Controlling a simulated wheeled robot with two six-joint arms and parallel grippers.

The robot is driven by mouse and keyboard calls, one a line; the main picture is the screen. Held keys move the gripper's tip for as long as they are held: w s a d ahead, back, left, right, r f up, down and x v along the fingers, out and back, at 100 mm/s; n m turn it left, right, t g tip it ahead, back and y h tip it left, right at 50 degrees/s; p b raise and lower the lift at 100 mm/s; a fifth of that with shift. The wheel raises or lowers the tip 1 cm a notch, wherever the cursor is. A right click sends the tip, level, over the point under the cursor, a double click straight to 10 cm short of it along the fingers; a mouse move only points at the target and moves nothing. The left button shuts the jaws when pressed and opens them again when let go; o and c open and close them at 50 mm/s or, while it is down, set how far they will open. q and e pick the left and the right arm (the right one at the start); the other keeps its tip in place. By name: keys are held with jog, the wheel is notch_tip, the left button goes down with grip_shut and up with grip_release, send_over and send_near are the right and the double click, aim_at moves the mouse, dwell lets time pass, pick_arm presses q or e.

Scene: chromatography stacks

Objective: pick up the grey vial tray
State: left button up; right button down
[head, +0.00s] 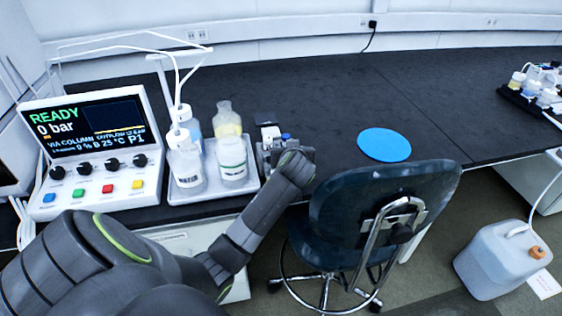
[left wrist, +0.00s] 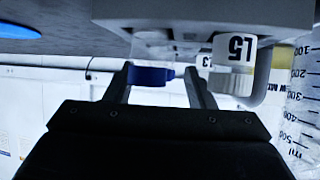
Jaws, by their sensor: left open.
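The grey vial tray (left wrist: 205,14) shows close up across the top of the left wrist view, which looks inverted. A vial labelled L5 (left wrist: 235,48) stands at it, with another label partly hidden behind. My left gripper (left wrist: 160,72) is open, with a finger on each side of a blue cap (left wrist: 150,76); I cannot tell whether they touch it. In the head view my left gripper (head: 272,152) is low at the table's front edge, right of the bottles, and largely hides the vial tray. My right gripper is not in view.
Several bottles (head: 232,160) stand on a pale grey bottle tray (head: 180,196) just left of my gripper. A control box reading READY (head: 95,145) is farther left. A blue disc (head: 384,145) lies on clear black tabletop. A chair (head: 375,205) stands at the front edge.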

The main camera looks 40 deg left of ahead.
pick_arm(q)
grip_shut()
dwell(0.4)
